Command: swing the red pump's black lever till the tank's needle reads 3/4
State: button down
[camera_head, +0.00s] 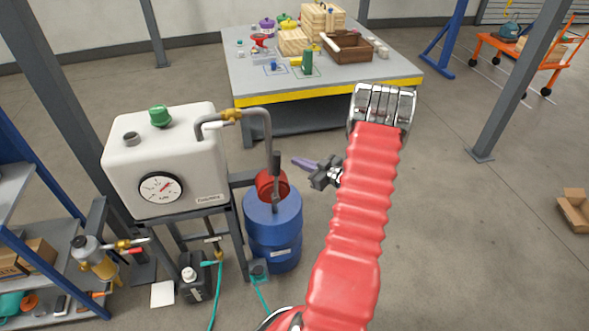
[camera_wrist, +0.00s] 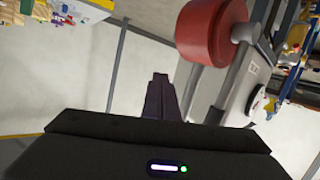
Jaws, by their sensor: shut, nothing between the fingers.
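The white tank (camera_head: 170,150) stands at left in the head view. Its round gauge (camera_head: 161,188) has a red needle pointing to the upper right; its marks are too small to read surely. The red pump (camera_head: 270,184) sits on the blue drum (camera_head: 273,222). Its black lever (camera_head: 276,163) stands near upright in front of the pump. My gripper (camera_head: 295,160) is right of the lever, shut and empty, pointing left toward it, with a gap in the picture. In the wrist view the shut fingers (camera_wrist: 160,97) are dark, with the red pump (camera_wrist: 212,30) above right.
A grey pipe (camera_head: 263,119) arches from the tank to the pump. A workbench (camera_head: 345,82) with a wooden crate and small items stands behind. A shelf (camera_head: 60,232) and a black canister (camera_head: 195,278) are at left.

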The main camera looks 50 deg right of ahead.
jog(key=s+a+r+m+g+h, duration=0.5)
jog(key=s+a+r+g, duration=0.25)
jog(key=g, duration=0.35)
jog(key=a+r+n+y, duration=0.1)
jog(key=a+r, duration=0.6)
jog(key=a, duration=0.4)
jog(key=a+r+y, duration=0.1)
jog(key=a+r, duration=0.6)
jog(key=a, duration=0.4)
jog(key=s+a+r+n+y, duration=0.1)
jog(key=s+a+r, duration=0.1)
jog(key=a, duration=0.4)
jog(key=s+a+r+n+t+y, duration=0.1)
jog(key=s+a, duration=0.3)
jog(key=a, duration=0.2)
jog(key=s+a+r+y, duration=0.1)
jog(key=s+a+r, duration=0.1)
jog(key=a, duration=0.4)
jog(key=shift+s+a+r+n, duration=0.25)
jog(key=shift+s+r+n, duration=0.15)
jog(key=shift+s, duration=0.45)
jog(key=shift+s, duration=0.1)
